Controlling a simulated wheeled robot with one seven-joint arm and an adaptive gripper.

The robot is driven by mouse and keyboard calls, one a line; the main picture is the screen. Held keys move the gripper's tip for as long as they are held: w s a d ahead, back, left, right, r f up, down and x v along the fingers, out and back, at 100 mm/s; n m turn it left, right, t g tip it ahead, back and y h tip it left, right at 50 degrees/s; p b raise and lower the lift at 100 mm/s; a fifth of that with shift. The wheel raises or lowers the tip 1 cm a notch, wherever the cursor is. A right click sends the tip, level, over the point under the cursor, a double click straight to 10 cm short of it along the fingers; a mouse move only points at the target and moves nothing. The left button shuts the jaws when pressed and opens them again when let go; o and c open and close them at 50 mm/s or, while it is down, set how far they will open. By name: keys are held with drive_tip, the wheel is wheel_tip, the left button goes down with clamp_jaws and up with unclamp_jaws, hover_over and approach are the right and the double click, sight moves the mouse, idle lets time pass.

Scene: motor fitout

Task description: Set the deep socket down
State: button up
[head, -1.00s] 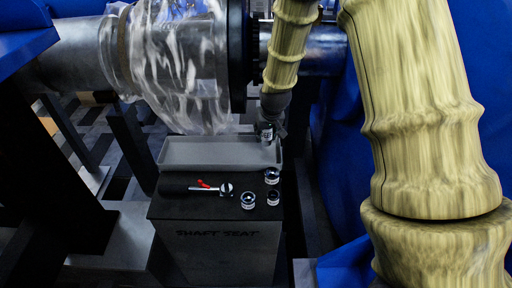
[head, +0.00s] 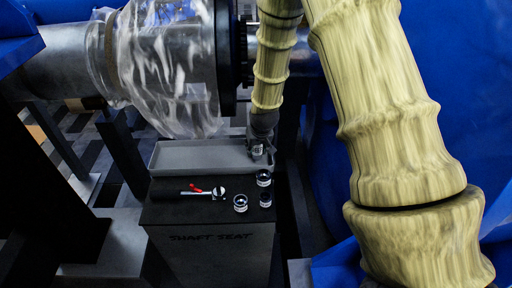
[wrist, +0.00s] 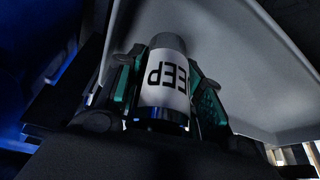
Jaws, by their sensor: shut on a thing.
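My gripper (head: 261,153) is low over the right end of the grey tray (head: 190,146) in the head view. In the wrist view, my gripper (wrist: 165,100) is shut on the deep socket (wrist: 168,85), with its green pads on both sides. The socket is a dark-topped cylinder with a white label on which "EEP" reads upside down. The grey tray's inside (wrist: 235,60) shows behind it in the wrist view. I cannot tell whether the socket touches the tray floor.
On the black stand (head: 215,240) marked "SHAFT SEAT", a ratchet (head: 205,192) with a red tag lies in front of the tray. Three short sockets stand to its right: left (head: 240,203), right (head: 265,199), rear (head: 264,178). Plastic-wrapped machinery (head: 175,70) is behind. Most of the tray is clear.

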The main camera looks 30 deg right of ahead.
drive_tip(key=o, duration=1.2)
drive_tip(key=shift+f, duration=0.1)
drive_tip(key=shift+v, duration=6.1)
